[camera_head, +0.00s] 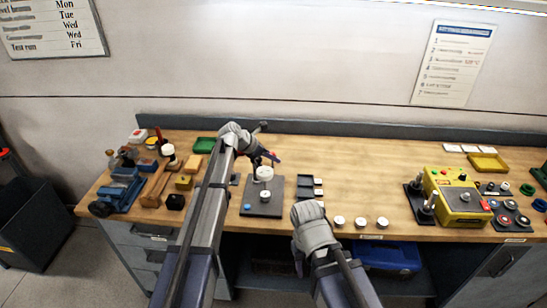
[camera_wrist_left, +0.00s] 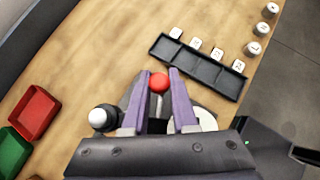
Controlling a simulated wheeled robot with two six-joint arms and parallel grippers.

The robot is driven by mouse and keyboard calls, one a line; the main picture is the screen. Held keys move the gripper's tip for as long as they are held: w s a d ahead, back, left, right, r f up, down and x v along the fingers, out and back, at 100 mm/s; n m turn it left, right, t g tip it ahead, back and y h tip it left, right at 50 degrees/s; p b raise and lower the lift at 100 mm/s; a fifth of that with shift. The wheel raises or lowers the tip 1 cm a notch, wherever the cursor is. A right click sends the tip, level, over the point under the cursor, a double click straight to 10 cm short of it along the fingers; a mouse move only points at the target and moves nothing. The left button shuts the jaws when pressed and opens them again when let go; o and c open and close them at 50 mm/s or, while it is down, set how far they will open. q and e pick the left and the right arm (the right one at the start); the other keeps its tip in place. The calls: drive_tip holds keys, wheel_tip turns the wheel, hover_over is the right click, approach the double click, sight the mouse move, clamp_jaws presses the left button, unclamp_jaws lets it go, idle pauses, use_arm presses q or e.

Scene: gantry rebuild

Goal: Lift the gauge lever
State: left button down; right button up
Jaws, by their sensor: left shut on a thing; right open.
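The gauge stands on a dark plate (camera_head: 262,209) in the middle of the bench, with a white round part (camera_head: 264,173) on top. In the left wrist view, the red knob (camera_wrist_left: 159,82) of the lever sits between the fingertips of my left gripper (camera_wrist_left: 160,88), which is shut on it. In the head view my left gripper (camera_head: 271,157) is just above and behind the white part. A white disc (camera_wrist_left: 207,119) shows partly behind the right finger. My right gripper (camera_head: 298,264) is open, low before the bench's front edge.
A dark slotted tray (camera_head: 304,188) with white tiles lies right of the plate, with several white round pieces (camera_head: 361,223) near the front edge. A green tray (camera_head: 204,145) is behind left. A vise (camera_head: 120,190) stands left, a yellow box (camera_head: 459,198) right. The bench behind the tray is clear.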

use_arm(q)
drive_tip(key=shift+s+a+f, duration=0.1)
drive_tip(key=shift+a+f, duration=0.05)
drive_tip(key=shift+a, duration=0.05)
drive_tip(key=c, duration=1.2)
unclamp_jaws()
drive_tip(key=o, duration=0.4)
